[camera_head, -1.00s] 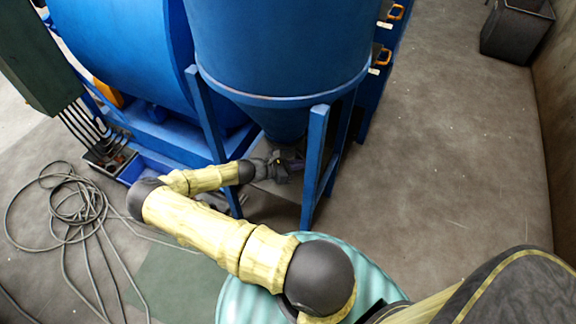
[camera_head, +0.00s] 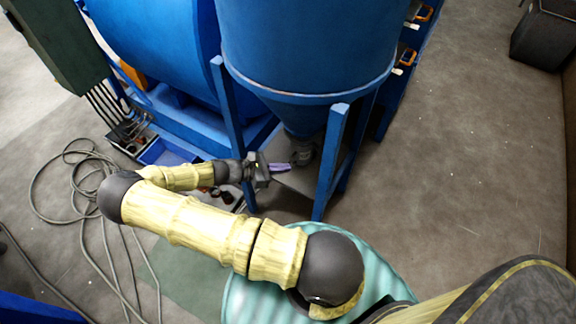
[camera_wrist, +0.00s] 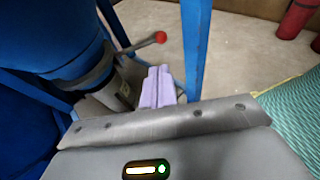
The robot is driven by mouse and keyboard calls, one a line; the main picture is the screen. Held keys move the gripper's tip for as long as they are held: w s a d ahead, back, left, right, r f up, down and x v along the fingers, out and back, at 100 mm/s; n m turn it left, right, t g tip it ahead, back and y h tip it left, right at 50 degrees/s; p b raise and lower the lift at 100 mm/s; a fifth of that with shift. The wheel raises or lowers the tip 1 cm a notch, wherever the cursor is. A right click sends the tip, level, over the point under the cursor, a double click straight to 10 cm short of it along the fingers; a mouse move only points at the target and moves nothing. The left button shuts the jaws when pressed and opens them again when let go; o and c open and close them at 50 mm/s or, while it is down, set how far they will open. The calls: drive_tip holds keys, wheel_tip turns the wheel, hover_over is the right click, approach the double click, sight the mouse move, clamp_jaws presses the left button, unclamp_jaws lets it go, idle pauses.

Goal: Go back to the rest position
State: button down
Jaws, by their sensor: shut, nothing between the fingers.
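My gripper (camera_head: 284,168) is beside the bottom outlet of the blue hopper (camera_head: 305,50), between its legs in the head view. Its purple fingers (camera_wrist: 158,88) lie side by side in the wrist view, shut and with nothing held. The hopper outlet (camera_head: 302,152) is a grey fitting just right of the fingertips. In the wrist view a lever with a red knob (camera_wrist: 160,37) extends from the outlet, beyond the fingers. My arm reaches across the lower part of the head view, bent at the elbow on the left.
A blue hopper leg (camera_head: 332,160) stands close to my gripper. Loose cables (camera_head: 85,190) lie on the floor at left. A dark bin (camera_head: 542,38) stands at the upper right. The floor on the right is clear.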

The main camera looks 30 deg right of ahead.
idle(0.5)
drive_tip(key=s+a+r+m+t+y, duration=0.2)
drive_tip(key=a+r+m+y, duration=0.4)
drive_tip(key=r, duration=0.2)
drive_tip(key=s+a+r+m+t+y, duration=0.1)
drive_tip(key=s+a+r+m+y, duration=0.2)
drive_tip(key=a+r+m+y, duration=0.4)
wheel_tip(320, 180, up, 28)
drive_tip(key=s+m+t+p, duration=0.1)
drive_tip(key=s+t+p, duration=0.1)
drive_tip(key=p, duration=1.6)
drive_tip(key=shift+s+a+m+t+y+p, duration=0.2)
drive_tip(key=shift+a+m+t+y+p, duration=0.15)
drive_tip(key=shift+t, duration=0.45)
drive_tip(key=shift+f, duration=0.1)
